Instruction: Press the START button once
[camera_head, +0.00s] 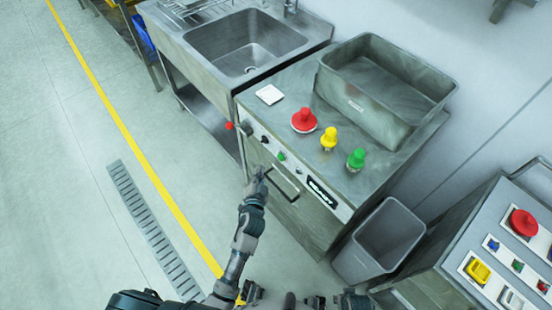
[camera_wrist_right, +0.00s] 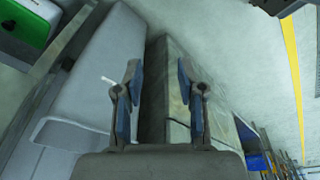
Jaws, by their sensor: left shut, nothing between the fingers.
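The steel cabinet (camera_head: 335,205) has a narrow front control strip. On the strip are a small green button (camera_head: 281,156), a dark plate with pale lettering (camera_head: 322,191), a black knob (camera_head: 265,139) and a red knob (camera_head: 229,125) at the left end. I cannot read for sure which button is START. My left gripper (camera_head: 258,174) is shut and empty. In the picture it shows just below and left of the green button, by the cabinet handle (camera_head: 283,184). Contact cannot be told. My right gripper (camera_wrist_right: 159,88) is open and empty in the wrist view.
Red (camera_head: 304,120), yellow (camera_head: 329,138) and green (camera_head: 356,159) knobs and a grey tub (camera_head: 420,125) stand on the cabinet top. A sink (camera_head: 245,42) is at the back. A grey bin (camera_head: 362,262) and a second control panel (camera_head: 480,235) are at right. Left floor is clear.

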